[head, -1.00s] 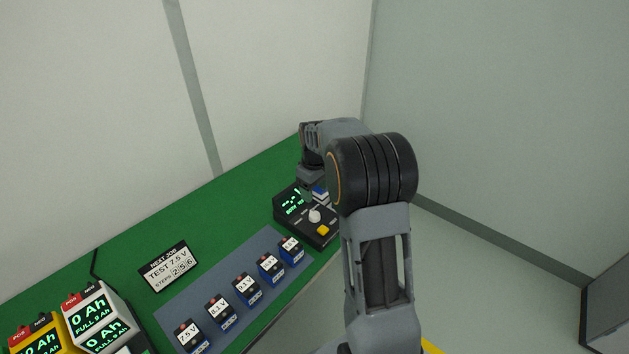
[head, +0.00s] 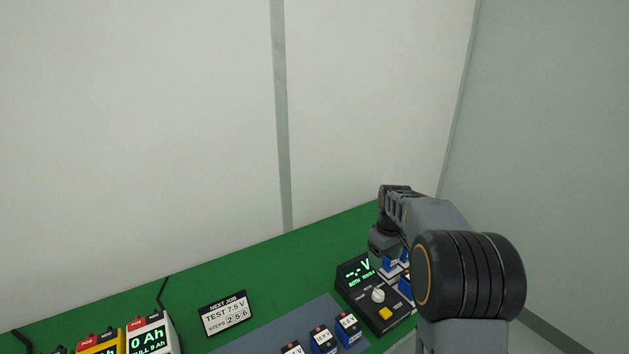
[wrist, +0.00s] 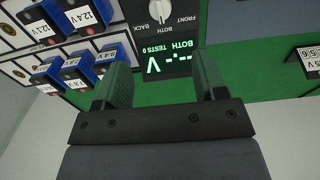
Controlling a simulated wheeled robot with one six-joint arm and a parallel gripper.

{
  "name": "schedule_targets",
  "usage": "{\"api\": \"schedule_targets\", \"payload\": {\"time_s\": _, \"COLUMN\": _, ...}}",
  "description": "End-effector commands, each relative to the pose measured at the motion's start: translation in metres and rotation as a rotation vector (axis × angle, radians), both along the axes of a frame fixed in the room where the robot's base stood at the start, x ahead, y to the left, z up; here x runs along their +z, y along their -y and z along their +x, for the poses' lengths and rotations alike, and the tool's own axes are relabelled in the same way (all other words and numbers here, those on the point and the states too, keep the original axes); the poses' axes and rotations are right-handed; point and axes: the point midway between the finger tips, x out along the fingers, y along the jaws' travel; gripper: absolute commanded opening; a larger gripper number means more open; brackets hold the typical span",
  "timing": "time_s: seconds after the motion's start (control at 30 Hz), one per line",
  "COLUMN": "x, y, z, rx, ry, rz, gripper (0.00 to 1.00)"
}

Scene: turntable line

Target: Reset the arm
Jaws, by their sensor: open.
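My gripper (wrist: 158,88) is open in the wrist view, its two fingers apart with nothing between them. It hangs over the green bench beside the black tester (wrist: 155,45), whose green display (wrist: 172,55) shows dashes, a V and the word BOTH. The tester also stands at the right of the bench in the head view (head: 360,292), with a light knob and a yellow button. In the head view my arm bends over the tester's right side and the fingers are hidden.
Blue battery blocks (wrist: 88,68) sit close by the tester. More blocks (head: 322,338) stand on the grey mat (head: 270,335). A NEXT JOB sign (head: 226,312) and yellow and white units (head: 150,335) are to the left. A pale wall stands behind the green bench (head: 260,270).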

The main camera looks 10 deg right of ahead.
Motion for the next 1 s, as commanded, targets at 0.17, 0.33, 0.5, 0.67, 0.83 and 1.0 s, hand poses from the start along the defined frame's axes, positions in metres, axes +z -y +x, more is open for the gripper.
{"api": "schedule_targets", "payload": {"time_s": 0.17, "x": -0.023, "y": -0.004, "z": -0.016, "rx": -0.187, "ry": -0.018, "rz": 0.003, "gripper": 0.65}}
{"api": "schedule_targets", "payload": {"time_s": 0.33, "x": -0.017, "y": -0.029, "z": -0.068, "rx": -0.356, "ry": 0.013, "rz": 0.002, "gripper": 0.65}}
{"api": "schedule_targets", "payload": {"time_s": 0.5, "x": -0.002, "y": -0.06, "z": -0.129, "rx": -0.457, "ry": 0.088, "rz": 0.011, "gripper": 0.65}}
{"api": "schedule_targets", "payload": {"time_s": 0.67, "x": 0.006, "y": -0.083, "z": -0.181, "rx": -0.486, "ry": 0.167, "rz": 0.031, "gripper": 0.65}}
{"api": "schedule_targets", "payload": {"time_s": 0.83, "x": 0.012, "y": -0.097, "z": -0.214, "rx": -0.452, "ry": 0.239, "rz": 0.05, "gripper": 0.65}}
{"api": "schedule_targets", "payload": {"time_s": 1.0, "x": 0.025, "y": -0.103, "z": -0.223, "rx": -0.422, "ry": 0.301, "rz": 0.067, "gripper": 0.65}}
